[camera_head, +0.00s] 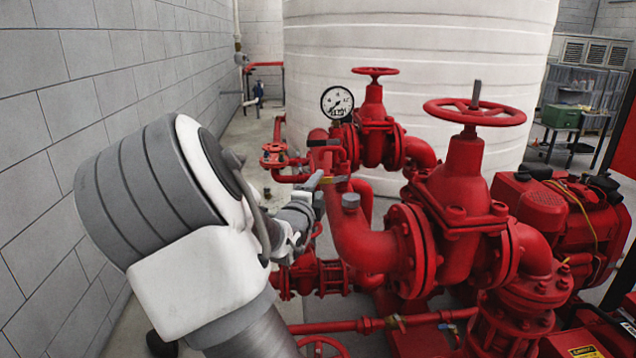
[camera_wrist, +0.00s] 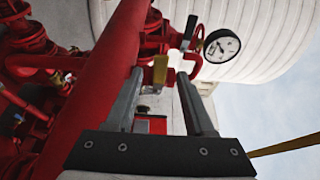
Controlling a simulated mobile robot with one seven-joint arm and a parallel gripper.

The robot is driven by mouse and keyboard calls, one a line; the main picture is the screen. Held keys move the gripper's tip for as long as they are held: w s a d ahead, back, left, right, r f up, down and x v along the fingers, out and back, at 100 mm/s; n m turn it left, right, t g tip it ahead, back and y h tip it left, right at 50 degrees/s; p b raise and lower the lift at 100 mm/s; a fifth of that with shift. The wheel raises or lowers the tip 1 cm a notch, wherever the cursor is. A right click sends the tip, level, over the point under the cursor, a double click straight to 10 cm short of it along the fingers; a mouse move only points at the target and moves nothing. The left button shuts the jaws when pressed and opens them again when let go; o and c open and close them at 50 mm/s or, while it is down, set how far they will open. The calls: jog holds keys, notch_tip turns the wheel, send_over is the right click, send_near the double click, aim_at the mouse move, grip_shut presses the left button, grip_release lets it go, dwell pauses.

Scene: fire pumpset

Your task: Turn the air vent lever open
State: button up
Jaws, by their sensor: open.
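A small brass valve body (camera_wrist: 160,70) shows between my fingertips in the wrist view, beside the large red pipe (camera_wrist: 105,75). In the head view its yellow edge (camera_head: 336,179) shows just past my fingertips. In the head view my gripper (camera_head: 318,181) is partly hidden by my wrist. Contact cannot be told.
A pressure gauge (camera_head: 337,102) stands just behind the valve. Red handwheels (camera_head: 474,112) and flanged pipes crowd the right. A white tank (camera_head: 420,60) fills the background. A grey block wall (camera_head: 60,120) runs along the left.

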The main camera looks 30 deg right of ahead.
aim_at(321, 181)
jog(key=shift+x, duration=1.9)
grip_shut()
